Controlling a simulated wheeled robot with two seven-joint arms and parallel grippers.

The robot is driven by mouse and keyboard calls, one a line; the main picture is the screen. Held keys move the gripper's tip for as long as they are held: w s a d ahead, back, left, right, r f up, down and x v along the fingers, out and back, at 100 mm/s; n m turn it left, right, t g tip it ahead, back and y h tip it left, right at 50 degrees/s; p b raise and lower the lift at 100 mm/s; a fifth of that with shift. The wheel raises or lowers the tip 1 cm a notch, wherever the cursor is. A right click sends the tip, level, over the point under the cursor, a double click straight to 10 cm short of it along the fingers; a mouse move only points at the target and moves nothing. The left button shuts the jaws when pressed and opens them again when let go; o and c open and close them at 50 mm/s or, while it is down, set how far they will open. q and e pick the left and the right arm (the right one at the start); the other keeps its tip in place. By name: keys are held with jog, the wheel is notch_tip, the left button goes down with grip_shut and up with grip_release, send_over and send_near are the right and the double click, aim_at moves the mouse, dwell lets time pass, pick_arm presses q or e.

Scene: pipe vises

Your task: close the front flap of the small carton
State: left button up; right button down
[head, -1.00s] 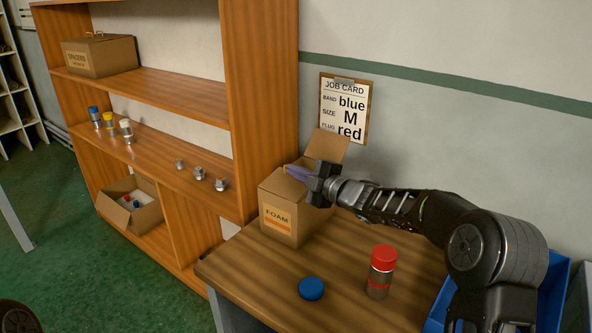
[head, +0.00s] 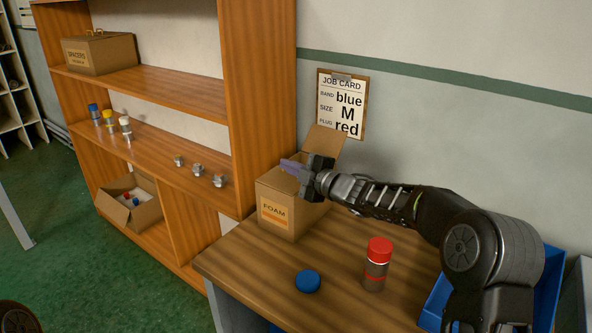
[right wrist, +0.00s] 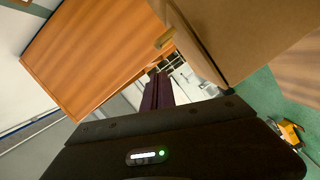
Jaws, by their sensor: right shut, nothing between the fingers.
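The small carton labelled FOAM (head: 275,212) stands at the back left of the wooden table, beside the shelf. One flap (head: 326,142) stands up at its back, leaning towards the wall. My right gripper (head: 289,167) is shut and empty, with its purple fingers over the top of the carton. It hides much of the carton's top, so I cannot tell how the front flap lies. In the right wrist view the shut fingers (right wrist: 157,92) point past a large brown cardboard face (right wrist: 235,35). My left gripper is not in view.
A red-capped jar (head: 376,264) and a blue cap (head: 308,281) stand on the table (head: 250,262) in front of the carton. A blue bin (head: 437,298) is at the right. The job card (head: 342,104) hangs behind. The shelf (head: 262,110) borders the left side.

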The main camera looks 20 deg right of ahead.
jog(key=b+v, duration=0.2)
jog(key=v, duration=0.8)
jog(key=shift+s+a+r, duration=0.2)
jog(key=shift+s+r, duration=0.05)
jog(key=shift+r, duration=0.2)
